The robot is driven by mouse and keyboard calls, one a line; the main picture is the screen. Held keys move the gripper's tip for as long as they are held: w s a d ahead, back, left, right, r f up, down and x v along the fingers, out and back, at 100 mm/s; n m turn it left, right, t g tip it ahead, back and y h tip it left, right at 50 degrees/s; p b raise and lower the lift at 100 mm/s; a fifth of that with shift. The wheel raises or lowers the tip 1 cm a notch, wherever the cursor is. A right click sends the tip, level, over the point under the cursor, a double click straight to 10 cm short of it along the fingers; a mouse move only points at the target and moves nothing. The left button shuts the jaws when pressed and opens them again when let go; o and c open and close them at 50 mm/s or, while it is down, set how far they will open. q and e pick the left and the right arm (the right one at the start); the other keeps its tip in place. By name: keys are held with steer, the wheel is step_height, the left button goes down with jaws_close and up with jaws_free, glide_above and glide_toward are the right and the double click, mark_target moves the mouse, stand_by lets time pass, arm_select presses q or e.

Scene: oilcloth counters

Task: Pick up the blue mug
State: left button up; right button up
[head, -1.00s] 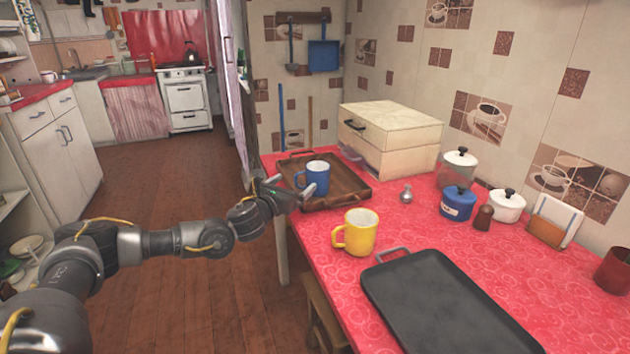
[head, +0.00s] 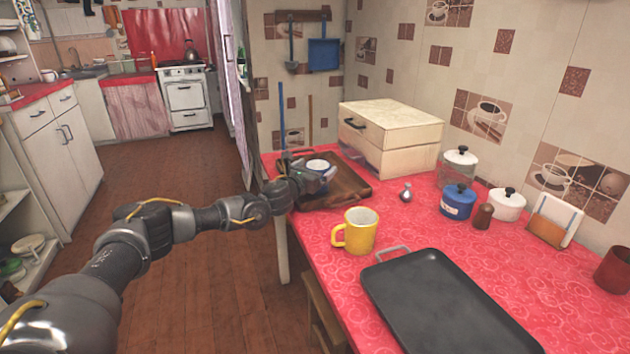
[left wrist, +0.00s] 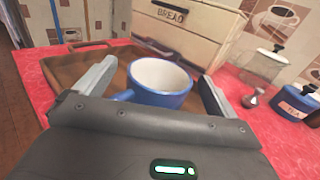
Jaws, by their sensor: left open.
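The blue mug (left wrist: 160,80) stands upright on the brown wooden tray (left wrist: 63,72), its white inside facing up and its handle toward the left finger in the left wrist view. In the head view the mug (head: 318,166) is partly hidden behind my left gripper (head: 312,170). In the left wrist view my left gripper (left wrist: 155,88) is open, with one finger on each side of the mug. I cannot tell whether either finger touches it. My right gripper is not in view.
A yellow mug (head: 360,232) stands in front of the tray, and a black griddle tray (head: 440,305) lies nearer. A bread box (head: 400,130) stands behind, with a small metal shaker (head: 405,192) and a blue canister (head: 457,203) to the right. Red cloth is bare between them.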

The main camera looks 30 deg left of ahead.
arm_select(q)
steer(key=c, duration=1.2)
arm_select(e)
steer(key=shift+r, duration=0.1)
arm_select(q)
steer(key=shift+r, duration=0.1)
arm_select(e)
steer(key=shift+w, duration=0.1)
arm_select(q)
steer(key=shift+w+r, duration=0.1)
steer(key=shift+r, duration=0.4)
steer(key=s+d+r, duration=0.1)
steer(key=s+r, duration=0.3)
steer(key=s+d+r, duration=0.1)
steer(key=s+r, duration=0.3)
steer(key=s, duration=0.1)
steer(key=s+d+r, duration=0.1)
steer(key=s+r, duration=0.2)
steer(key=s, duration=0.1)
steer(key=shift+s+d+r+p, duration=0.35)
steer(key=shift+r, duration=0.05)
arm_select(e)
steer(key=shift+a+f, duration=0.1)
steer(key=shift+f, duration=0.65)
